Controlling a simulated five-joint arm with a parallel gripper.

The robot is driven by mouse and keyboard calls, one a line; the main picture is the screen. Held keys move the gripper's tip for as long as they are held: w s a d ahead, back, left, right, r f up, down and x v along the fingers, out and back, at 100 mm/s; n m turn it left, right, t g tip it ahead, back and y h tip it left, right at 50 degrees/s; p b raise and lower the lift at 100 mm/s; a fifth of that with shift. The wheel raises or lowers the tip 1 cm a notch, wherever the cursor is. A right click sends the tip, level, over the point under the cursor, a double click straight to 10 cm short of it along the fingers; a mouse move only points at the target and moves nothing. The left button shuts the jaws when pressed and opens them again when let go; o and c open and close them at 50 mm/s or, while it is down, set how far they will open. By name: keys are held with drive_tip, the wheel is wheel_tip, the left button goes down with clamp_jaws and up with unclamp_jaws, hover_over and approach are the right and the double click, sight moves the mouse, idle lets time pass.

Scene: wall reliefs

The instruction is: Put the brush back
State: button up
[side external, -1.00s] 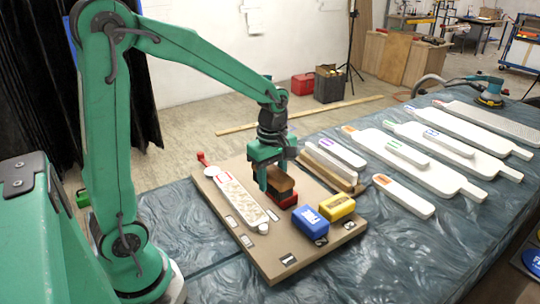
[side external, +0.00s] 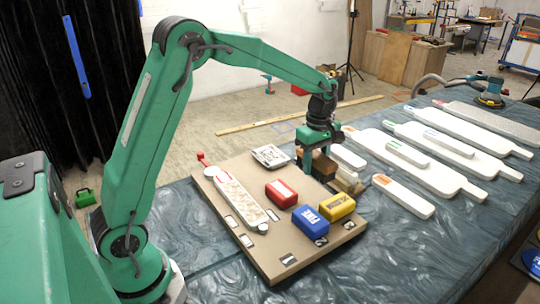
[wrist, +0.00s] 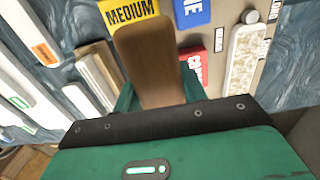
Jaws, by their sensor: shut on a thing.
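The brush, seen as a brown wooden block (wrist: 148,55), is between the fingers of my gripper (wrist: 158,92) in the wrist view. In the side view my gripper (side external: 319,155) is shut on the brush (side external: 323,167) at the back right edge of the tan board (side external: 255,230). The brush's underside is hidden, and I cannot tell whether it touches anything below. Pale wooden pieces (side external: 346,181) stand close to the right of it.
A red block (side external: 281,193), a blue block (side external: 310,221) and a yellow block (side external: 337,207) sit on the board. A long patterned white paddle (side external: 238,198) lies left, and a pale square (side external: 269,156) lies at the back. Several white paddles (side external: 405,196) lie right.

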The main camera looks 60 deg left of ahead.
hover_over(297, 180)
wheel_tip(297, 180, down, 7)
drive_tip(key=shift+a, duration=0.15)
drive_tip(key=shift+f, duration=0.1)
drive_tip(key=shift+f, duration=1.9)
drive_tip(key=shift+f, duration=0.15)
drive_tip(key=o, duration=0.9)
drive_tip(key=shift+o, duration=0.2)
wheel_tip(297, 180, up, 12)
